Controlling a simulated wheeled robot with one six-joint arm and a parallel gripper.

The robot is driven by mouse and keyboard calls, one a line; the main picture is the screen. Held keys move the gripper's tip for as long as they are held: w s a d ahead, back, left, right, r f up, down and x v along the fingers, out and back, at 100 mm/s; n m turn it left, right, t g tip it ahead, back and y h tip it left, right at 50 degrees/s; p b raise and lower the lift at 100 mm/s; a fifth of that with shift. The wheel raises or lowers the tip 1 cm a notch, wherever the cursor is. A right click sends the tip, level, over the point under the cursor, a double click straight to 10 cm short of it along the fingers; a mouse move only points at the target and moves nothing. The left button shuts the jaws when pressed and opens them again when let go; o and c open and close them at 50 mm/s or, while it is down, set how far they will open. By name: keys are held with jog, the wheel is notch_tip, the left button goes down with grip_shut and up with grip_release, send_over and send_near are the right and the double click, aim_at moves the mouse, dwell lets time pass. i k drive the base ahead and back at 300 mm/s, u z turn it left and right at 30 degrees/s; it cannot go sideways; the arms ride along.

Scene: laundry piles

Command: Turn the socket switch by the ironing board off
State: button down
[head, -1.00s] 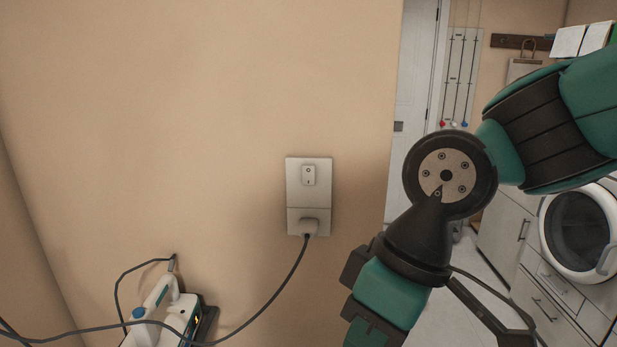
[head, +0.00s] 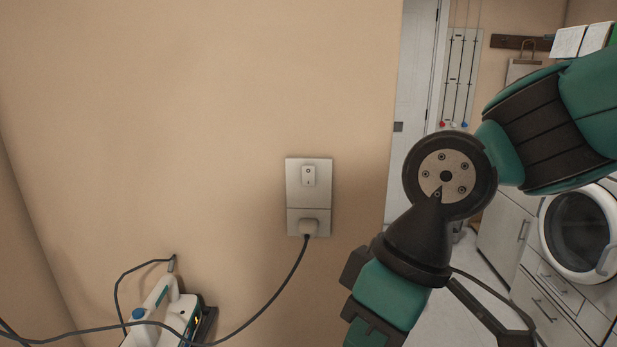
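I cannot tell which side of the rocker is pressed in. My gripper's fingertips do not show. No ironing board surface can be made out.
A white and teal iron (head: 165,318) with a small lit spot is at the lower left, with the cord (head: 265,308) crossing in front. The wall around the plate is bare. A washing machine (head: 578,232), drawers (head: 553,290) and a white door (head: 414,80) are at the right.

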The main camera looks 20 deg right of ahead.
aim_at(307, 172)
jog(key=z, duration=1.05)
jog(key=k, duration=0.65)
jog(key=u, duration=1.4)
